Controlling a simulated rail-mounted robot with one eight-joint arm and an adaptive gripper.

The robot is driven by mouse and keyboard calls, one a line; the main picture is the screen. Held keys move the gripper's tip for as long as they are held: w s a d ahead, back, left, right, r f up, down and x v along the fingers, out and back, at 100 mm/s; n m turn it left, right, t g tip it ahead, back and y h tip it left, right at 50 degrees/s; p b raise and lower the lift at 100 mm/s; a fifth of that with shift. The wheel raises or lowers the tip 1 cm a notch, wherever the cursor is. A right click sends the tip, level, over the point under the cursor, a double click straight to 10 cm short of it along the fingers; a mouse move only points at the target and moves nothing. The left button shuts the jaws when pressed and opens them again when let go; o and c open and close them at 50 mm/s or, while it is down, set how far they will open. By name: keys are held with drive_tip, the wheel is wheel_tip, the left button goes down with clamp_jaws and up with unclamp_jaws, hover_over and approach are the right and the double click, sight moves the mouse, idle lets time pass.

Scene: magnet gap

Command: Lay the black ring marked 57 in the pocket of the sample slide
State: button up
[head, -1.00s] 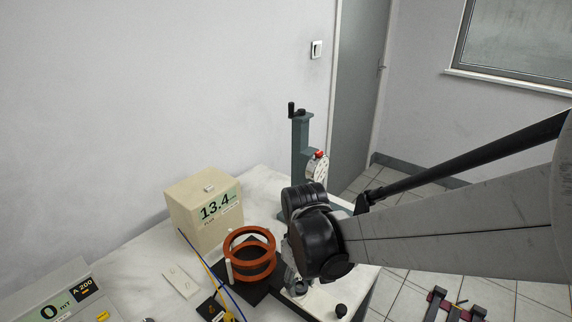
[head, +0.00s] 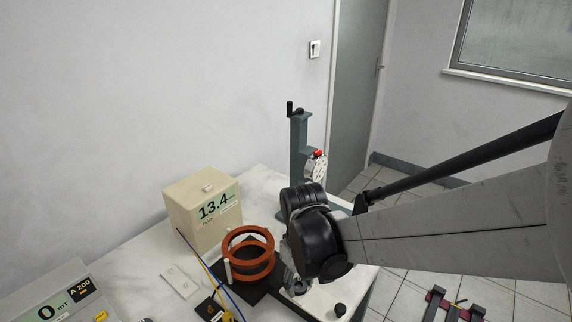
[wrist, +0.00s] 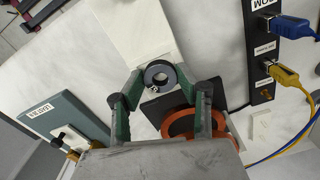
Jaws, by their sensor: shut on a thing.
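In the head view my arm's black wrist joint hides the gripper tips and the ring.
Orange-red coils (head: 236,242) on a black base (head: 256,292) stand close to my gripper. A cream meter box reading 13.4 (head: 203,215) is behind left. A green stand with a dial (head: 300,140) rises behind my wrist. Blue and yellow cables (wrist: 290,75) run at the right of the wrist view.

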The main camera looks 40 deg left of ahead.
drive_tip(key=shift+a+f, duration=0.1)
drive_tip(key=shift+f, duration=0.05)
drive_tip(key=o, duration=1.2)
drive_tip(key=shift+s, duration=0.1)
drive_tip(key=shift+c, duration=0.2)
drive_tip(key=c, duration=0.5)
drive_tip(key=shift+c, duration=0.2)
